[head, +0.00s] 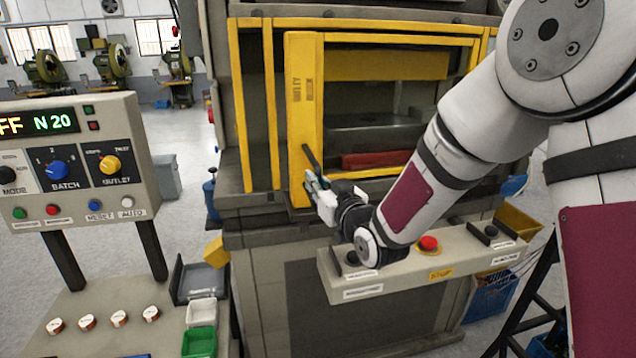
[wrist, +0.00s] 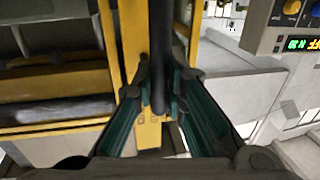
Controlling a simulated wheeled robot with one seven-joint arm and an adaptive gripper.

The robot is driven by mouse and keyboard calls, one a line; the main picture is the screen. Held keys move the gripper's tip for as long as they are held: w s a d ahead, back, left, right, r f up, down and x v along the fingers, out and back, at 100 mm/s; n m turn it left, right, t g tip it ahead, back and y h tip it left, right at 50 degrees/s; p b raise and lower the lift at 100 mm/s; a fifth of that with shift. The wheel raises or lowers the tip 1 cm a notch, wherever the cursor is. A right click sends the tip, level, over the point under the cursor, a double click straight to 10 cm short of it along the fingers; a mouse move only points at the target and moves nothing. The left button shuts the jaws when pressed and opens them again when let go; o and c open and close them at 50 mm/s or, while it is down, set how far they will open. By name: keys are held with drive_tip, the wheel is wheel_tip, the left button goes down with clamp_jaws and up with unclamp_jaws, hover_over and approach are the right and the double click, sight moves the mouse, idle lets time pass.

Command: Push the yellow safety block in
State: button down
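The yellow safety block (head: 305,110) is a tall upright yellow bar with faint lettering. It stands at the left front of the press opening in the head view. A black handle (head: 312,157) sticks out from its lower part. My gripper (head: 315,184) is at this handle, low on the block. In the wrist view the two teal fingers of my gripper (wrist: 161,88) close in on both sides of the dark handle (wrist: 160,50). Part of the lettered yellow face of the block (wrist: 150,133) shows behind them. The exact finger contact is partly hidden.
A yellow frame (head: 240,100) surrounds the press opening, with a red piece (head: 375,160) inside. Below my arm is a button console (head: 430,268) with a red stop button (head: 428,243). A control panel (head: 75,165) stands at left, above a table with small copper coils (head: 119,318).

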sight(301, 152)
drive_tip(key=d+b+x, duration=0.1)
drive_tip(key=b+x, duration=0.3)
drive_tip(key=x, duration=0.2)
drive_tip(key=w+d+b+x, duration=0.1)
drive_tip(key=b+x, duration=0.4)
drive_tip(key=x, duration=0.2)
drive_tip(key=d+b+x, duration=0.1)
drive_tip(key=b+x, duration=0.3)
drive_tip(key=x, duration=0.3)
drive_tip(key=shift+w+d+f, duration=0.1)
drive_tip(key=shift+w+d, duration=0.15)
drive_tip(key=shift+w, duration=0.2)
drive_tip(key=shift+w+a+r+b, duration=0.1)
drive_tip(key=shift+w+r+b, duration=0.05)
drive_tip(key=shift+w+b, duration=0.3)
drive_tip(key=shift+w+a+r+b, duration=0.1)
drive_tip(key=shift+w+a+b, duration=0.05)
drive_tip(key=shift+w+b, duration=0.25)
drive_tip(key=c, duration=1.6)
unclamp_jaws()
drive_tip(key=shift+w+a+f, duration=0.1)
drive_tip(key=shift+w, duration=0.05)
